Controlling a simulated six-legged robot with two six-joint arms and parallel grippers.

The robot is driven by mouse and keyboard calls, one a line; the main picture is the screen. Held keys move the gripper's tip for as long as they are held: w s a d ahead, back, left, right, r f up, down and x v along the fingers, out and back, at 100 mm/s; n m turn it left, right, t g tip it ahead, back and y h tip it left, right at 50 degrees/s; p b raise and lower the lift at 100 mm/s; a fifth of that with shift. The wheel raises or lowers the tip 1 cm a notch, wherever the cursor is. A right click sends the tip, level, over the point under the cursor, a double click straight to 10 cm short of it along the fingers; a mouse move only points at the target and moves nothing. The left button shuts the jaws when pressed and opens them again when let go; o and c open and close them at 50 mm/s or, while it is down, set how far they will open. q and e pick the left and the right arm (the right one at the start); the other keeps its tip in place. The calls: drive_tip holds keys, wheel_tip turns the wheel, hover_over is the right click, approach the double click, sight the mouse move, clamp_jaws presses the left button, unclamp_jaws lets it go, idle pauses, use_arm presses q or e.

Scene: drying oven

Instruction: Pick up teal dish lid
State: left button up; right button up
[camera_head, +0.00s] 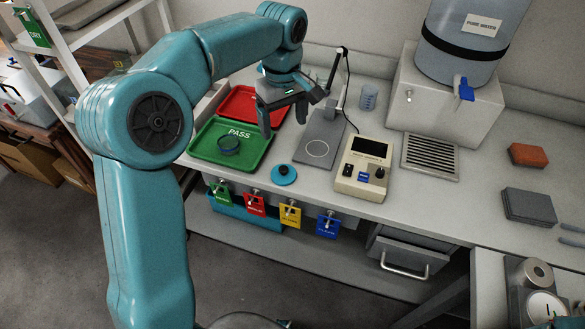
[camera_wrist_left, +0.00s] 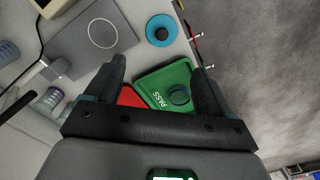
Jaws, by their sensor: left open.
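The teal dish lid (camera_head: 285,177), a flat round disc with a small dark knob, lies on the bench near its front edge, right of the green tray. It also shows at the top of the left wrist view (camera_wrist_left: 160,29). My left gripper (camera_head: 284,121) is open and empty, above the bench and behind the lid. In the left wrist view its fingers (camera_wrist_left: 159,70) are spread, with the lid beyond the tips. My right gripper does not show.
A red tray (camera_head: 240,101) lies behind the green one. A grey stand plate (camera_head: 312,150) and a beige meter (camera_head: 363,170) are right of the lid. Colored tags (camera_head: 290,216) hang below the bench edge. Bare bench surrounds the lid.

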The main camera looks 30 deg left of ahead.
use_arm(q)
hover_over(283, 169)
wheel_tip(283, 169, down, 10)
drive_tip(key=shift+a+f+b, duration=0.1)
drive_tip(key=shift+a+b, duration=0.05)
drive_tip(key=shift+b, duration=0.15)
drive_tip(key=shift+f, duration=0.45)
wheel_tip(283, 169, down, 5)
drive_tip(key=shift+w+r+p, duration=0.1)
drive_tip(key=shift+w+p, duration=0.05)
drive_tip(key=shift+p, duration=0.15)
drive_tip(key=shift+c, duration=0.4)
drive_tip(key=c, duration=0.7)
